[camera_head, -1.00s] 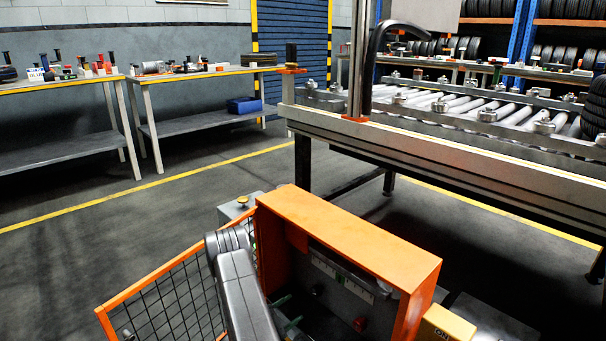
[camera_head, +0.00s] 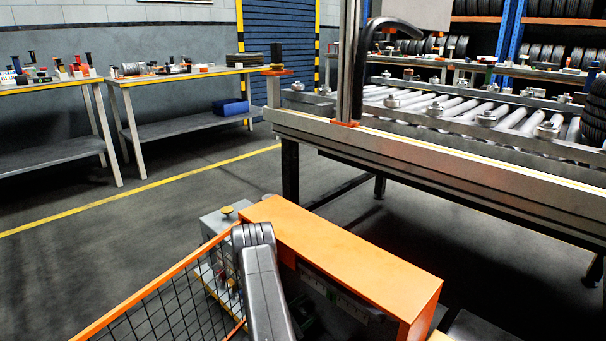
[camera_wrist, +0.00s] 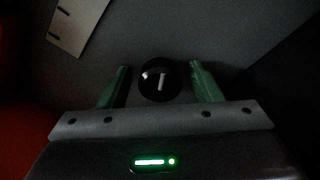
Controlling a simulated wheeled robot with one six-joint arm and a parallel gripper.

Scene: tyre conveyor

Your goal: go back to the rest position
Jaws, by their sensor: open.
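My gripper (camera_wrist: 160,88) shows in the wrist view with its two green fingers apart. A round black knob (camera_wrist: 154,91) with a white mark shows between the fingers, with dark gaps on both sides. I cannot tell how far beyond the fingertips it lies. In the head view my grey arm link (camera_head: 262,285) stands against the orange-framed cabinet (camera_head: 345,262). My gripper cannot be made out there; the cabinet's inside is dark and mostly hidden.
A wire-mesh panel with an orange edge (camera_head: 150,290) stands at the lower left. The roller conveyor (camera_head: 440,155) lies behind at right, two workbenches (camera_head: 185,77) at left. Open floor (camera_head: 130,240) lies between.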

